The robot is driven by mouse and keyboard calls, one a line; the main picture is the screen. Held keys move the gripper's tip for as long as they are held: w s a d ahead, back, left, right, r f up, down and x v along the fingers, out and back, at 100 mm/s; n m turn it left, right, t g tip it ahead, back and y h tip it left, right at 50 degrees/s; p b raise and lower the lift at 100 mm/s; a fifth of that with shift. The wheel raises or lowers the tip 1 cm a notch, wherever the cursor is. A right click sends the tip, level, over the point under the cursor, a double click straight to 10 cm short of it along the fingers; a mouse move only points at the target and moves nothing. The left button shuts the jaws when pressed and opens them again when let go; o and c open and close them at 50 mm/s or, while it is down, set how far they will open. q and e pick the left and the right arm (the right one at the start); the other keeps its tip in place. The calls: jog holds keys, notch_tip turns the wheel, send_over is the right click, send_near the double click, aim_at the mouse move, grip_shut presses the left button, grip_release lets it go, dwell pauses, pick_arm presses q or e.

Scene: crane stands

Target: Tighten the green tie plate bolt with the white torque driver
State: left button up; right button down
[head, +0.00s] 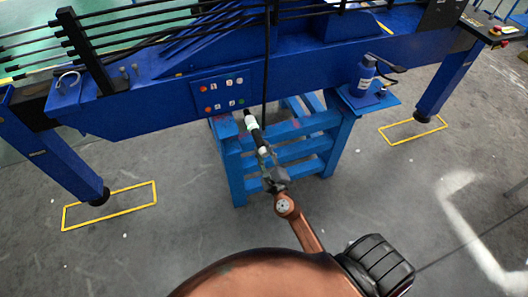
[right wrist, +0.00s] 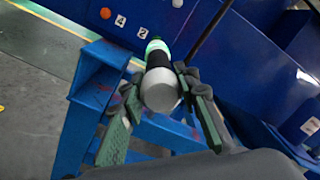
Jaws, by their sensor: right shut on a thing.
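The torque driver (head: 257,135), white and black, is held in my right gripper (head: 268,168), which is shut on it. It also shows end-on in the right wrist view (right wrist: 161,88), between the two green-padded fingers (right wrist: 160,115). The driver points up and away toward the tie plate (head: 222,91) on the blue beam. Its tip is close below the green bolt (head: 241,101) at the plate's lower right; I cannot tell if they touch. In the right wrist view the driver hides the bolt, and green shows around its far end. My left gripper is not in view.
Orange bolts (right wrist: 105,13) and number labels sit on the same plate. A blue slatted stand (head: 238,170) is under the beam, beside the driver. A blue bottle (head: 364,77) stands on a side shelf at right. A dark upright rod (head: 266,60) passes close to the driver.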

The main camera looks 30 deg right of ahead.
aim_at(259, 141)
jog(key=shift+x, duration=3.3)
jog(key=shift+w+r+p, duration=0.15)
jog(key=shift+w+p, duration=0.05)
jog(key=shift+p, duration=0.65)
dwell(2.8)
jog(key=shift+s, duration=0.1)
